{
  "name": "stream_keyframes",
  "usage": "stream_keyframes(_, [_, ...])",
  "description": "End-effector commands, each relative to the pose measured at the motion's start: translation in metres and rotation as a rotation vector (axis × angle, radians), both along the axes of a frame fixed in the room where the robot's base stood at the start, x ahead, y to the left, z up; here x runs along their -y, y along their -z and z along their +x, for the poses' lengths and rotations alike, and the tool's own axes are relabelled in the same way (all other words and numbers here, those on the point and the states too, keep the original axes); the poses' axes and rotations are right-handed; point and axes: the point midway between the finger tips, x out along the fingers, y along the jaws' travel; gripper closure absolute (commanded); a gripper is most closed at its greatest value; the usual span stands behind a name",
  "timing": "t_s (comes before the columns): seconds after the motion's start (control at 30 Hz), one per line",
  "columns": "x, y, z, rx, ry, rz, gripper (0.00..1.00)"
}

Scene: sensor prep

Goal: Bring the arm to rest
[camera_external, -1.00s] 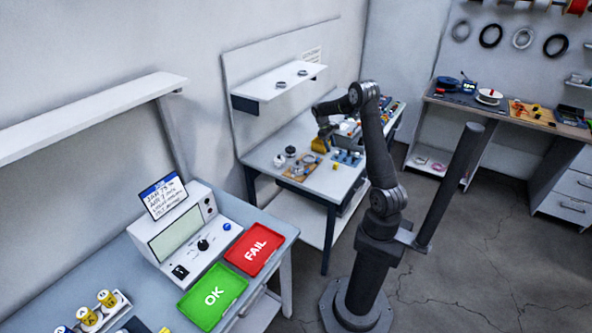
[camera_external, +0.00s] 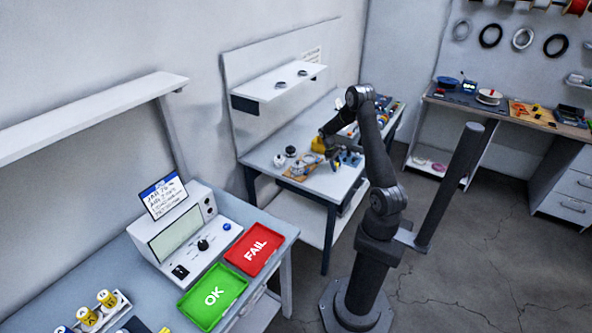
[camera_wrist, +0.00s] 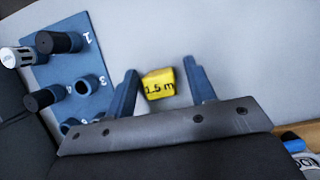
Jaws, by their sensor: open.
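My gripper (camera_wrist: 160,67) is open in the wrist view, its two blue-grey fingers apart. A yellow tag marked "1.5 m" (camera_wrist: 158,84) shows between the fingers, with visible gaps on both sides. Its height relative to the fingertips is hard to judge. In the external view, my gripper (camera_external: 336,152) hangs low over the back worktable (camera_external: 313,190), near the blue numbered rack (camera_external: 352,160). This rack also shows at the left of the wrist view (camera_wrist: 85,62), with dark-capped and silver-tipped parts in some holders. The arm is bent forward over that table.
A brown board with parts (camera_external: 300,165) lies left of my gripper. A shelf (camera_external: 280,82) is above the table's far side. The front bench holds a tester (camera_external: 170,232), a green OK tray (camera_external: 213,297) and a red FAIL tray (camera_external: 253,249).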

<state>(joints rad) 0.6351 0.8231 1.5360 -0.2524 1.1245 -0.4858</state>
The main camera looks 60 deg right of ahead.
Motion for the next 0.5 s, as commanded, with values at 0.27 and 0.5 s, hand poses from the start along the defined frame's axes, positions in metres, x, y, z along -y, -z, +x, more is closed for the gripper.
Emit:
stream_keyframes(0.27, [0.001, -0.036, 0.003, 0.006, 0.0, -0.005, 0.5])
stream_keyframes(0.5, [0.001, -0.039, 0.003, 0.004, 0.001, -0.004, 0.5])
